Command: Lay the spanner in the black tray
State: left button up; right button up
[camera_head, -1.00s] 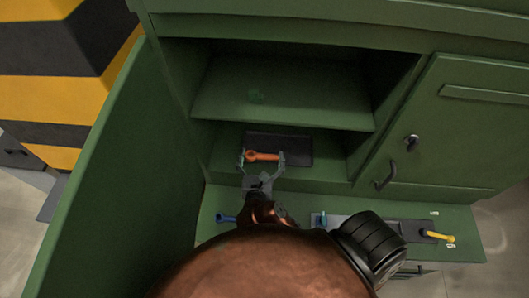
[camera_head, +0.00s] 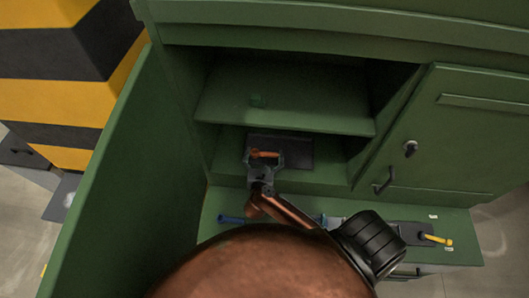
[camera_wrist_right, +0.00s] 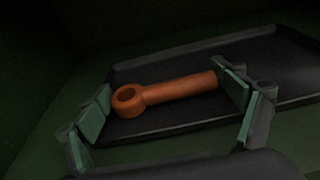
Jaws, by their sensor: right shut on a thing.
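The orange spanner (camera_head: 265,154), with a ring at one end, is at the black tray (camera_head: 299,150) inside the green cabinet. In the right wrist view the spanner (camera_wrist_right: 180,88) lies lengthwise between the fingers, ring to the left and handle end against the right finger. My right gripper (camera_head: 265,158) is shut on it. The black tray (camera_wrist_right: 275,60) is behind and under the spanner in that view; I cannot tell whether the spanner touches it. My left gripper is not in view.
The open door (camera_head: 110,190) stands at the left. On the front ledge are a blue tool (camera_head: 235,219) and a yellow-handled tool (camera_head: 437,239).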

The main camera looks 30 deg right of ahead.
jog(key=o, duration=0.9)
jog(key=shift+f, duration=0.15)
jog(key=o, duration=0.3)
jog(key=shift+b+v, duration=1.05)
jog(key=shift+v, duration=5.05)
